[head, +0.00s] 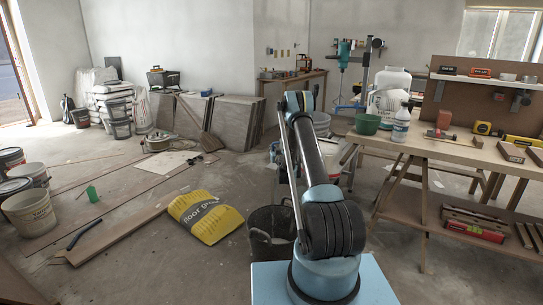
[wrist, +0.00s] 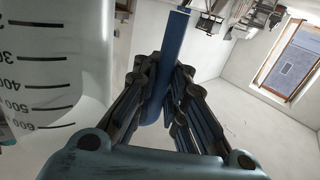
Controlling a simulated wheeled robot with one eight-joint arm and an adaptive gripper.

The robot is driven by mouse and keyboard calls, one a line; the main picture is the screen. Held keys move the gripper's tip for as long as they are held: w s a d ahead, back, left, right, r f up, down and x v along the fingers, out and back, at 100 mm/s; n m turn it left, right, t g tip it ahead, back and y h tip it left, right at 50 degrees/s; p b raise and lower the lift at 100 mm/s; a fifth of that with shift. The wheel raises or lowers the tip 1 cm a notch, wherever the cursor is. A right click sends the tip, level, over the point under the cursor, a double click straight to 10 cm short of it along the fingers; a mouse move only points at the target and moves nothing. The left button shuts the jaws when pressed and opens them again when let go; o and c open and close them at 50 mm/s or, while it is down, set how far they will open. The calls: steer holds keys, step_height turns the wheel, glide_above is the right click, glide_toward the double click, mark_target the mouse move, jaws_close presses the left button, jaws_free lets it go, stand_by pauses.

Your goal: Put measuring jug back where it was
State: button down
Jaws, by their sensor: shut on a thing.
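The measuring jug (wrist: 50,65) is a pale translucent vessel with dark graduation marks and numbers up to 600. It fills the left side of the wrist view, close to the camera and cut off by the frame edge. My gripper (wrist: 163,100) has its dark linked fingers shut on an upright blue bar (wrist: 176,45), which looks like the jug's handle. The join between bar and jug is hidden. In the head view my arm stands in the middle, and I cannot make out the gripper or the jug there.
Boards and buckets lie left; floor between is partly clear.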

steer(key=shift+f, duration=0.85)
steer(key=c, duration=1.6)
jaws_free()
steer(key=shift+c, duration=0.2)
